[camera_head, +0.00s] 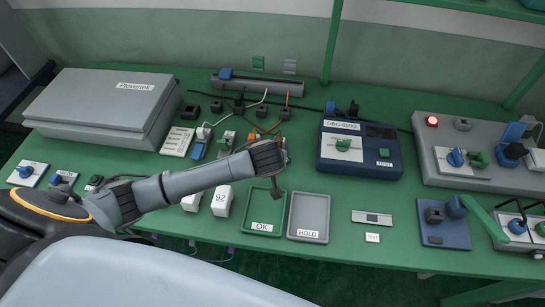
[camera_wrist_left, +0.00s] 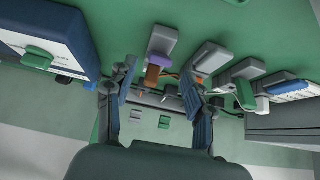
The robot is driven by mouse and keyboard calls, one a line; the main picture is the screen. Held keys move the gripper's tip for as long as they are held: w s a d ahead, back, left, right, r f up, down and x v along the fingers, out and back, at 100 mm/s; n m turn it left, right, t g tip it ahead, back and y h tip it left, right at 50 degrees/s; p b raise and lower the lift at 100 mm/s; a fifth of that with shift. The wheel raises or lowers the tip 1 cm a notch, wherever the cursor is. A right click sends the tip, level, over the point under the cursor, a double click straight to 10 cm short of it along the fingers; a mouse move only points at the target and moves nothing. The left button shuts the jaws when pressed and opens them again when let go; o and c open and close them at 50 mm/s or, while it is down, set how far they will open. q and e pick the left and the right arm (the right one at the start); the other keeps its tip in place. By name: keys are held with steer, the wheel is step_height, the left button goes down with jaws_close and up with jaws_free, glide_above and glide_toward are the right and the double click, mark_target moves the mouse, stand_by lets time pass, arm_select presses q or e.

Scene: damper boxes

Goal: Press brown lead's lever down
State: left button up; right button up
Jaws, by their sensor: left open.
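My left gripper (camera_head: 270,170) is over the middle of the green bench, pointing down. In the left wrist view its two fingers (camera_wrist_left: 156,74) stand apart with nothing held. Between them, farther off, is a grey block (camera_wrist_left: 163,40) with a purple part (camera_wrist_left: 157,59) and a brown part (camera_wrist_left: 152,77); I cannot tell whether the brown part is the lever or the lead. A neighbouring grey block (camera_wrist_left: 210,58) has an orange part (camera_wrist_left: 199,79). In the head view my gripper partly hides these blocks, and an orange part (camera_head: 282,141) shows behind it. My right gripper is not in view.
The blue DBG box (camera_head: 385,165) stands right of the gripper. The green OK tray (camera_head: 264,228) and grey HOLD tray (camera_head: 309,236) lie in front. A grey rail (camera_head: 265,85) and loose leads lie behind. A large grey case (camera_head: 75,100) is at left.

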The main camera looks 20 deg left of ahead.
arm_select(q)
steer(key=v, duration=0.6)
steer(key=shift+s+r, duration=0.25)
steer(key=shift+r, duration=0.1)
steer(key=shift+f, duration=0.1)
